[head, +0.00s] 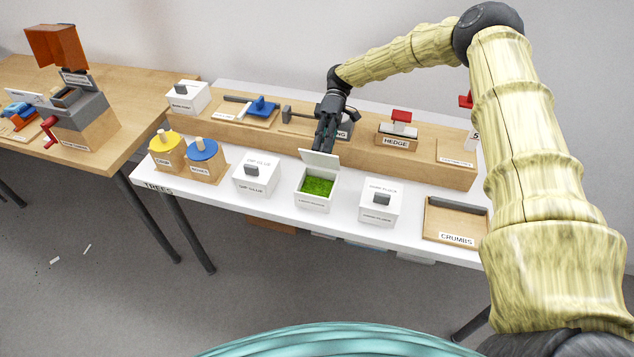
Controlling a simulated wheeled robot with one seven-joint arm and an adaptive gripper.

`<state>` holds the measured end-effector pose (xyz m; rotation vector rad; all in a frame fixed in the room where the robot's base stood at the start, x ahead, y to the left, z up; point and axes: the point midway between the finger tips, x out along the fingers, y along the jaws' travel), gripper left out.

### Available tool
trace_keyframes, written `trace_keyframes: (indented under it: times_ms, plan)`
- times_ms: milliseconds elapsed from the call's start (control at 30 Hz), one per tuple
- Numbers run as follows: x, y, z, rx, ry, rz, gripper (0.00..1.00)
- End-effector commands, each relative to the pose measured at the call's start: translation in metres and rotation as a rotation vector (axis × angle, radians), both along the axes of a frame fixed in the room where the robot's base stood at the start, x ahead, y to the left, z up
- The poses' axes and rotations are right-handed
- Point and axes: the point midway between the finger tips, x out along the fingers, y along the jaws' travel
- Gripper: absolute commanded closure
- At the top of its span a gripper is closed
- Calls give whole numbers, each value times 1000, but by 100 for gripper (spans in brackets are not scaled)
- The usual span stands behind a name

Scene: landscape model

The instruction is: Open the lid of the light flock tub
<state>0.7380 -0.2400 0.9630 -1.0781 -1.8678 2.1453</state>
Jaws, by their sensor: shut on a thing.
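The light flock tub (314,202) is a white box in the front row on the white table, with bright green flock (317,186) inside. Its white lid (320,158) stands raised at the back edge, so the tub's mouth is open. My gripper (324,146) is dark and reaches down from behind, with its fingertips at the lid's top edge. It is shut on the lid; the exact contact at the fingertips is partly hidden behind the lid.
Similar white tubs with dark knobs stand on the left (257,175) and right (380,202). Yellow-lidded (167,152) and blue-lidded (202,162) jars stand further left. A wooden crumbs tray (448,224) lies right. A raised wooden shelf (232,132) with several tools runs behind.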

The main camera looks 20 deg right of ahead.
Motion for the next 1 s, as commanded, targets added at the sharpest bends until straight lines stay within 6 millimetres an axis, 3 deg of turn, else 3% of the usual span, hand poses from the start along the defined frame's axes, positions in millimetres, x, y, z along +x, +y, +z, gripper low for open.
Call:
trace_keyframes:
  times_ms: [900,933,1000]
  plan:
    - [11,-10,-2,-4,-1,-2,100]
    - [11,-10,-2,-4,-1,-2,82]
    - [11,-10,-2,-3,0,-2,69]
